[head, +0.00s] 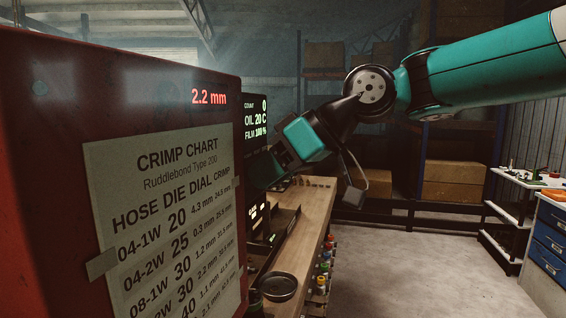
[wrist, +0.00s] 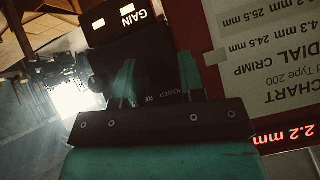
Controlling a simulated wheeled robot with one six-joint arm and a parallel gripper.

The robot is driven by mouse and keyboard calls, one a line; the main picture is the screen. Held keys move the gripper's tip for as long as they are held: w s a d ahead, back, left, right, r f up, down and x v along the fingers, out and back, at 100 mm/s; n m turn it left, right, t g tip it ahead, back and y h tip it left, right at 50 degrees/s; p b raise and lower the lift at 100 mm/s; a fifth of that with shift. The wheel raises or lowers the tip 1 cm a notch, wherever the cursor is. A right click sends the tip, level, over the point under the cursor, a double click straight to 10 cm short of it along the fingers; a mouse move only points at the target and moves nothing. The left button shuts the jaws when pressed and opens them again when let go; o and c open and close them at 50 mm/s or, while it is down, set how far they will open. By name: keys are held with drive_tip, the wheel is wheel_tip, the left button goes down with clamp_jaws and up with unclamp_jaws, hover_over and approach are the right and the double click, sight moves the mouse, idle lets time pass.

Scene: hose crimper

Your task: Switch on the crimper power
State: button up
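The red crimper (head: 35,170) fills the left of the head view, with a lit red "2.2 mm" readout (head: 208,97). The power switch itself is not clear. In the head view the fingertips are hidden behind the crimper's edge.
A crimp chart (head: 165,220) is on the crimper's face. A black screen (head: 255,122) shows lit oil and film readings. A box labelled "GAIN" (wrist: 122,20) is near the fingers. A wooden bench (head: 300,240) holds a round dish (head: 279,287). Open floor lies to the right.

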drive_tip(key=p+v, duration=0.2)
drive_tip(key=v, duration=1.5)
drive_tip(key=shift+d+p, duration=0.2)
drive_tip(key=shift+p, duration=0.2)
drive_tip(key=shift+s, duration=0.1)
drive_tip(key=s+a+f+m+h+b, duration=0.1)
drive_tip(key=s+a+f+b, duration=0.15)
drive_tip(key=f, duration=0.45)
drive_tip(key=s+a+f+m+h+b, duration=0.1)
drive_tip(key=s+f+m+b, duration=0.15)
drive_tip(key=f, duration=0.55)
drive_tip(key=s+d+f+m+g+h+b, duration=0.1)
drive_tip(key=s+d+f+b, duration=0.1)
drive_tip(key=s+f, duration=0.4)
drive_tip(key=s+d+f+g+h+b, duration=0.1)
drive_tip(key=s+d+f+h+b, duration=0.1)
drive_tip(key=s+f, duration=0.5)
wheel_tip(320, 180, down, 5)
drive_tip(key=shift+s+f+m+g+h, duration=0.2)
drive_tip(key=shift+s+m+g+h, duration=0.1)
drive_tip(key=shift+m, duration=0.05)
